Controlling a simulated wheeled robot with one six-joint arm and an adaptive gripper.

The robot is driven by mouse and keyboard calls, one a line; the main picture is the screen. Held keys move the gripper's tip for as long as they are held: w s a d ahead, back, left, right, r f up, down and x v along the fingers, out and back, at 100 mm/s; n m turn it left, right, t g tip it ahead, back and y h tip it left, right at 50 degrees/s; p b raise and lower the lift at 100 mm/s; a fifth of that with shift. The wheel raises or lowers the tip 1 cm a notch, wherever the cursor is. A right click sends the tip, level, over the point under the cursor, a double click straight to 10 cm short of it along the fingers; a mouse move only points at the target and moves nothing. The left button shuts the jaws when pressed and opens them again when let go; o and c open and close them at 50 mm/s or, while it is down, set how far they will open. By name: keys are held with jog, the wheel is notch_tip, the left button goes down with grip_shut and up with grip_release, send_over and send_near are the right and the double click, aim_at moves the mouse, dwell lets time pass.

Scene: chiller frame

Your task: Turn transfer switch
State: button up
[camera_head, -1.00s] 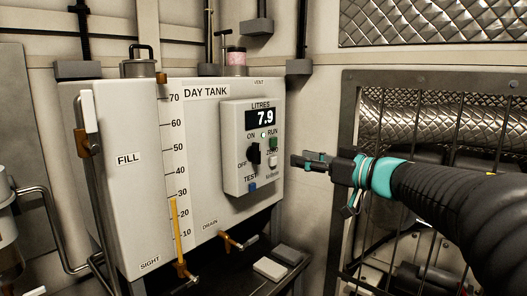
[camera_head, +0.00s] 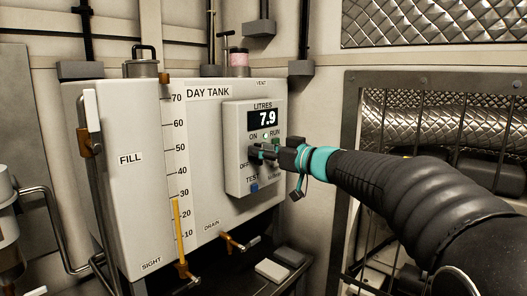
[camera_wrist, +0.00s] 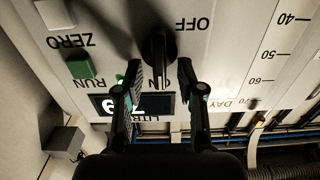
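The black rotary switch (camera_wrist: 158,42) is on the grey control box (camera_head: 233,180) of the day tank, between the ON and OFF labels. In the wrist view, which is upside down, its knob stands between my gripper's two fingers. My gripper (camera_wrist: 159,66) is open, with a finger on each side of the knob and visible gaps. In the head view my gripper (camera_head: 256,152) reaches the box from the right and covers most of the switch. The display (camera_head: 262,119) reads 7.9.
The green RUN button (camera_wrist: 81,67) and the white ZERO button (camera_wrist: 55,14) are close beside the switch. The blue TEST button (camera_head: 253,188) is below. A barred guard (camera_head: 395,85) stands at the right. The drain valve (camera_head: 240,243) juts out below the tank.

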grip_shut()
jog(key=shift+n, duration=0.4)
jog(key=n+b, duration=0.1)
jog(key=n, duration=0.4)
jog(key=f+n+b, duration=0.1)
jog(key=n+b, duration=0.1)
jog(key=n, duration=0.4)
jog(key=s+a+n+b, duration=0.1)
jog(key=n, duration=0.5)
jog(key=shift+s+f, duration=0.1)
jog(key=shift+f, duration=0.3)
dwell(0.4)
